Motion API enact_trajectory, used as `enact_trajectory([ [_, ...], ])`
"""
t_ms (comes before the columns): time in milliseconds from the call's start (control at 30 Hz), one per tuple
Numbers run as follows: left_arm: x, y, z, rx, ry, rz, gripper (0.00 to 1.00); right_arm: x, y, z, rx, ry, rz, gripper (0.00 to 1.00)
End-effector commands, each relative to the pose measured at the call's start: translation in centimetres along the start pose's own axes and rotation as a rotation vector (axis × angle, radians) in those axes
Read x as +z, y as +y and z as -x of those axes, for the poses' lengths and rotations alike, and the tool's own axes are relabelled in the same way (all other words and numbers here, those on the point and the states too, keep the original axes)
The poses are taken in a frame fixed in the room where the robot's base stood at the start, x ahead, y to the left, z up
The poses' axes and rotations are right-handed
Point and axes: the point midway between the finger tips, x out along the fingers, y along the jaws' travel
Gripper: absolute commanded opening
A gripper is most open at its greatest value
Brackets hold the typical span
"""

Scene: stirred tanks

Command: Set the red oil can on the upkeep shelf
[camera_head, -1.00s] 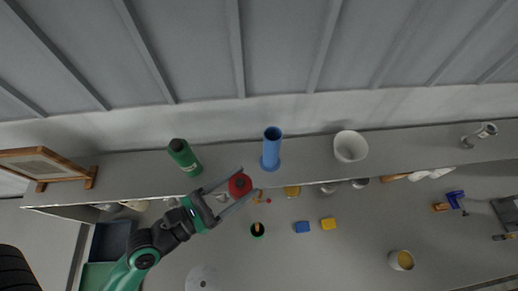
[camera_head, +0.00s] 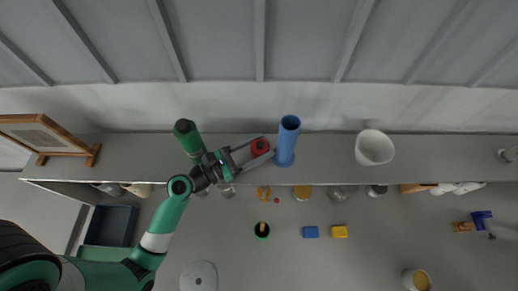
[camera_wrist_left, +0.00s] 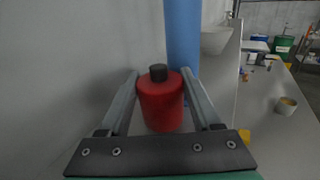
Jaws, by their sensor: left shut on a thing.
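My left gripper (camera_head: 258,152) is shut on the red oil can (camera_head: 260,147), with a finger on each side of it. In the left wrist view the red can (camera_wrist_left: 162,105) stands upright between the fingers and has a black cap. In the head view the can is over the long grey shelf (camera_head: 330,176), between a green bottle (camera_head: 188,137) and a blue cylinder (camera_head: 287,140). I cannot tell whether the can's base touches the shelf. The blue cylinder also shows just behind the can in the left wrist view (camera_wrist_left: 183,40). My right gripper is not in view.
A white bowl-like pot (camera_head: 374,147) stands right of the blue cylinder. A wooden frame (camera_head: 45,139) is at the shelf's left end. The shelf right of the pot is mostly clear.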

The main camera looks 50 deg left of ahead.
Motion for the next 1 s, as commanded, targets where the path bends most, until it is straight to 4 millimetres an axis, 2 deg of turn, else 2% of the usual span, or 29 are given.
enact_trajectory([
  [367,-0.64,-0.01,0.01,0.000,-0.002,0.000,0.04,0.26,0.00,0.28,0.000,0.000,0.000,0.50],
  [400,-0.63,-0.01,0.01,0.000,-0.001,0.000,0.68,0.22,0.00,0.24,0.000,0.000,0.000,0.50],
  [533,-0.58,-0.02,0.01,0.000,-0.001,0.000,0.92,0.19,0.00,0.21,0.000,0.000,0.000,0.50],
  [567,-0.57,-0.02,0.01,0.000,-0.001,0.000,0.95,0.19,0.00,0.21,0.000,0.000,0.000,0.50],
  [1000,-0.17,-0.38,0.24,-0.009,0.000,0.000,0.95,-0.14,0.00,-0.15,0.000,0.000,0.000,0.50],
])
